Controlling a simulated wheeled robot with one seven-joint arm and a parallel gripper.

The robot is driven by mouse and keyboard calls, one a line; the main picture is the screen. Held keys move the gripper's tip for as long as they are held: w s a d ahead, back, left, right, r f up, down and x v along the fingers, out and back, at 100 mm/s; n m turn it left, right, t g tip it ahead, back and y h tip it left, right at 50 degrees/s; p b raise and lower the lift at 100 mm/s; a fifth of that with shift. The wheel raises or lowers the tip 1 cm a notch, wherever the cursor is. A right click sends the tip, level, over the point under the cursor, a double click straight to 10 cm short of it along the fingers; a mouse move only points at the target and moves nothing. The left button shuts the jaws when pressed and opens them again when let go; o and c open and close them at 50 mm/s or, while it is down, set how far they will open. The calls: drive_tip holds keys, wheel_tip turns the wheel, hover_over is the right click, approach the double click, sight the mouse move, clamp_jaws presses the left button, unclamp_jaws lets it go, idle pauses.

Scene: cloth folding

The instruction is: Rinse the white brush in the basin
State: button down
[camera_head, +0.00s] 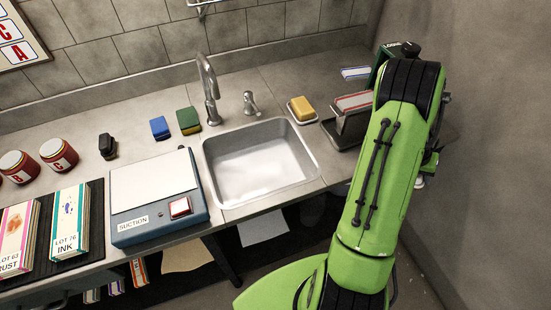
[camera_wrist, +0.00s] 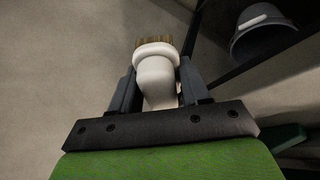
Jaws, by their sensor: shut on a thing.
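The white brush (camera_wrist: 156,73) has tan bristles that point toward the top of the wrist view. My gripper (camera_wrist: 158,70) is shut on its white body, with one dark finger on each side. In the head view my green arm reaches along the right side, and its wrist end hides most of the gripper and brush. The basin (camera_head: 258,168) is a square steel sink set in the counter, left of my arm. It looks empty. A curved tap (camera_head: 209,88) stands behind it. The brush is outside the basin, off to its right.
A yellow sponge on a dish (camera_head: 302,109) and a dark rack (camera_head: 345,131) lie right of the basin. A suction box (camera_head: 155,198) stands left of it, near blue (camera_head: 159,128) and green (camera_head: 188,121) sponges. A bucket (camera_wrist: 262,36) shows in the wrist view.

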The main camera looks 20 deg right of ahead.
drive_tip(key=shift+r+p, duration=2.25)
drive_tip(key=shift+r, duration=1.45)
drive_tip(key=shift+r+p, duration=1.3)
drive_tip(key=shift+r, duration=0.75)
drive_tip(key=shift+w+f, duration=0.1)
drive_tip(key=shift+f, duration=0.05)
